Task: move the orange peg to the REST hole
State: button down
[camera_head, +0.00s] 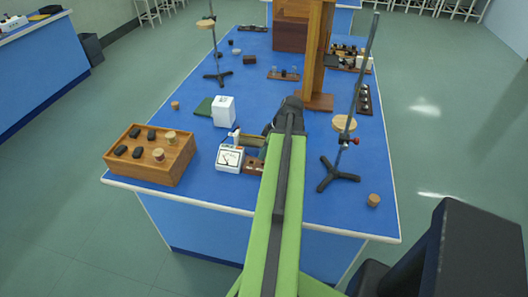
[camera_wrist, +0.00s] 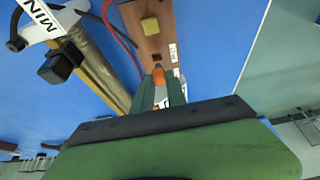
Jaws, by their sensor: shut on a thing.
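In the wrist view, my gripper (camera_wrist: 161,84) is shut on the orange peg (camera_wrist: 158,76), which shows between the two green fingers. Just beyond the peg lies a brown wooden board (camera_wrist: 148,36). The board has a small dark square hole (camera_wrist: 157,57) near the peg, and a yellow block (camera_wrist: 150,25) stands farther along it. A white label is on the board's side, but its text is too small to read. I cannot tell whether the peg touches the board. In the head view, my arm hides the peg and my fingers.
A white meter (camera_head: 230,157) stands left of my arm. A wooden box (camera_head: 150,158) with several knobs is at the bench's left. A clamp stand (camera_head: 338,175) and a cork (camera_head: 374,200) are on the right. A brass tube (camera_wrist: 92,65) lies beside the board.

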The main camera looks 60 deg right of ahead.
jog(key=shift+f+b, duration=1.5)
jog(key=shift+f, duration=0.25)
jog(key=c, duration=1.3)
grip_release()
jog(key=shift+o, duration=0.2)
jog(key=shift+r, duration=0.15)
jog(key=p+v, duration=1.6)
jog(key=v, duration=0.1)
jog(key=shift+r, duration=0.1)
